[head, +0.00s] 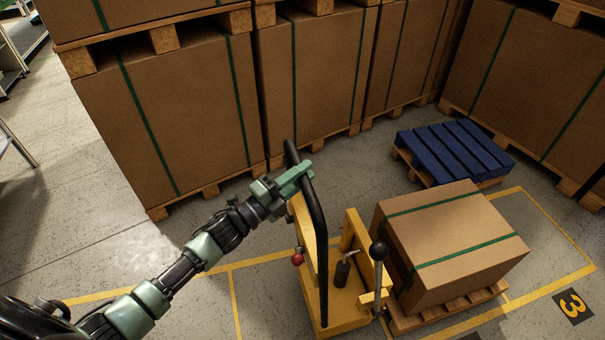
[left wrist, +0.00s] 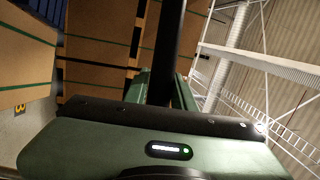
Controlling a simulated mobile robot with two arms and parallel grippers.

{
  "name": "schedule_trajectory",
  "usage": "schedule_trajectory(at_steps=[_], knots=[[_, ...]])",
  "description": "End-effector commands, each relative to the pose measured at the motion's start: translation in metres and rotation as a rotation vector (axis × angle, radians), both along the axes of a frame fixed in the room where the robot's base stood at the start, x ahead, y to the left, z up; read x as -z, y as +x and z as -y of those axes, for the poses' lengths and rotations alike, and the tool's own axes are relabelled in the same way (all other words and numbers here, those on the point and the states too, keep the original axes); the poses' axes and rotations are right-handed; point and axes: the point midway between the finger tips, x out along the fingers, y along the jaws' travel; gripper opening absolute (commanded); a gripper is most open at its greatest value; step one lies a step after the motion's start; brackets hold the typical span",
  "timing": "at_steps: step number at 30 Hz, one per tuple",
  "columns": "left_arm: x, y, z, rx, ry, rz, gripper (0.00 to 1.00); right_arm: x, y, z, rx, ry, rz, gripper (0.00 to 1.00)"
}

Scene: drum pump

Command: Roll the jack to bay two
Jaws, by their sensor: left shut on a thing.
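The bar (left wrist: 167,50) also passes between the jaws in the left wrist view. A strapped carton (head: 450,245) on a wooden pallet (head: 405,322) sits in front of the jack, within yellow floor lines. A floor plate marked 3 (head: 573,306) lies at the right. My right gripper is not in view.
Tall strapped cartons on pallets (head: 175,120) form a wall behind and to the right (head: 540,90). A blue-topped pallet (head: 455,150) lies beyond the carton. Bare floor (head: 60,220) is open at the left, with shelving (head: 15,50) at the far left edge.

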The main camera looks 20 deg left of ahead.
Motion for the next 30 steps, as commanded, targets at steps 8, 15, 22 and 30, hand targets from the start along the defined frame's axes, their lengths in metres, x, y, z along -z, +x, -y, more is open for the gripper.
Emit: schedule_trajectory(at_steps=[8,15,22,30], knots=[[0.002,0.0,0.0,0.0,0.001,-0.003,0.0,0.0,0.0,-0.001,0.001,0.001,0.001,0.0],[0.002,-0.001,0.0,0.0,0.001,-0.003,0.0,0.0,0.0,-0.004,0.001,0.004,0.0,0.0],[0.003,0.003,0.005,0.0,0.0,-0.002,0.0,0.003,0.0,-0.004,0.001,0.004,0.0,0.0],[0.001,0.01,0.017,0.002,-0.001,-0.002,0.0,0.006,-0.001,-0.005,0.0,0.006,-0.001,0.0]])
